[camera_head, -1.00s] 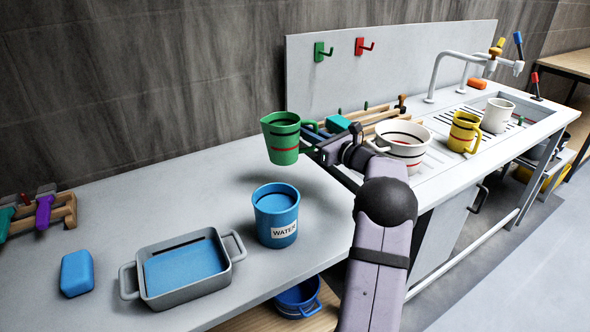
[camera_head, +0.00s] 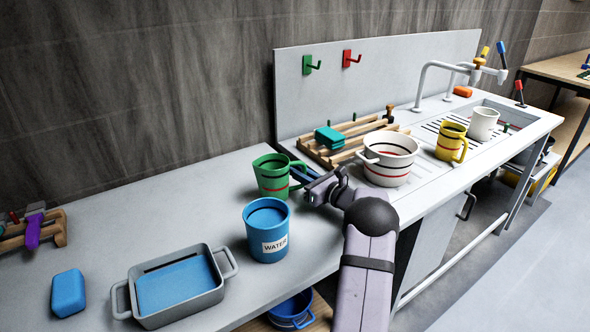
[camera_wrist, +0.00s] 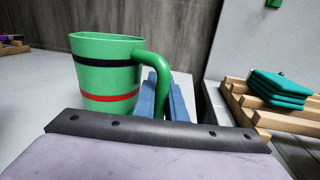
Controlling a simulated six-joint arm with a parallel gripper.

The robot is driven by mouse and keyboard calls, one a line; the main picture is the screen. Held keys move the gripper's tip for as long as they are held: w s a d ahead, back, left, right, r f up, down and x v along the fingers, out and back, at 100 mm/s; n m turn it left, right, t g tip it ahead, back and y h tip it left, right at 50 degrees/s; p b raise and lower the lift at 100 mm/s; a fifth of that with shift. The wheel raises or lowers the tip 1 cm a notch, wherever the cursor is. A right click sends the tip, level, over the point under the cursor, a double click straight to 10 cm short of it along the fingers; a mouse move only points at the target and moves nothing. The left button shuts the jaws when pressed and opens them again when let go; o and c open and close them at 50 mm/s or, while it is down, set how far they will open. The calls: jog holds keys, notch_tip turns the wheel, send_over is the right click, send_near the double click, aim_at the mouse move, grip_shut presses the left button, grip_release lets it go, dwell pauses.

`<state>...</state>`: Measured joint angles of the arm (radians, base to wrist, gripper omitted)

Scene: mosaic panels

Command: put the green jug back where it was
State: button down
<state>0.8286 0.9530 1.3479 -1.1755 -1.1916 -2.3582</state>
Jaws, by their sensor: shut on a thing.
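The green jug (camera_head: 271,176) has a black band and a red band and is upright at the back of the grey counter, just behind the blue water bucket. It also shows in the wrist view (camera_wrist: 105,75). My gripper (camera_head: 303,172) is shut on the jug's handle, which points right; in the wrist view its blue fingers (camera_wrist: 162,100) close around the handle. The jug's base looks at or very near the counter top; I cannot tell whether it touches. The jug's lower front is partly hidden by the bucket in the head view.
The blue bucket labelled WATER (camera_head: 267,247) stands close in front of the jug. A grey tub (camera_head: 212,296) of water and a blue block (camera_head: 68,293) are at the left. A white pot (camera_head: 388,176) and a wooden rack (camera_head: 350,150) are at the right. Counter left of the jug is clear.

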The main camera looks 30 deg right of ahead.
jog(key=shift+f+b, duration=0.15)
jog(key=shift+b, duration=0.2)
jog(key=c, duration=1.8)
grip_release()
jog(key=shift+r+p, duration=0.3)
jog(key=shift+p, duration=0.1)
jog(key=shift+s+d+f, duration=0.1)
jog(key=shift+s+f, duration=0.05)
jog(key=shift+s, duration=0.15)
jog(key=b+v, duration=0.3)
jog(key=v, duration=0.8)
jog(key=shift+s, duration=0.2)
